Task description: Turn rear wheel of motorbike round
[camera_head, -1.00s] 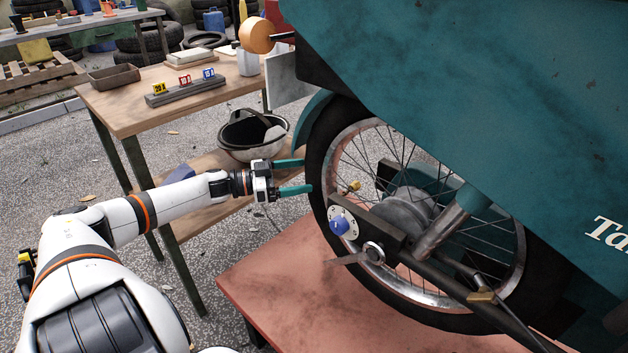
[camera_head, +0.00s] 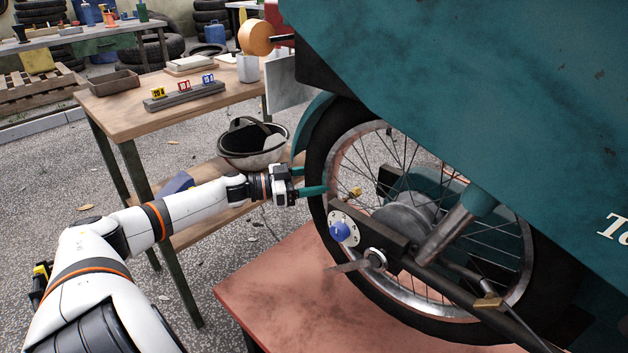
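The motorbike's rear wheel (camera_head: 335,175) has a black tyre, a rusty rim and thin spokes, and stands above a red platform. A dark swingarm, a hub and a blue knob on a pale round plate (camera_head: 344,228) lie in front of it. My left gripper (camera_head: 314,181) has teal fingers and is at the left side of the tyre. Its fingers are apart, with the lower one overlapping the tyre's edge in the picture. I cannot tell whether it touches the tyre. My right gripper is not in view.
The teal bodywork (camera_head: 450,90) fills the upper right. The red platform (camera_head: 270,290) lies below the wheel. Grey floor is open at the far left.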

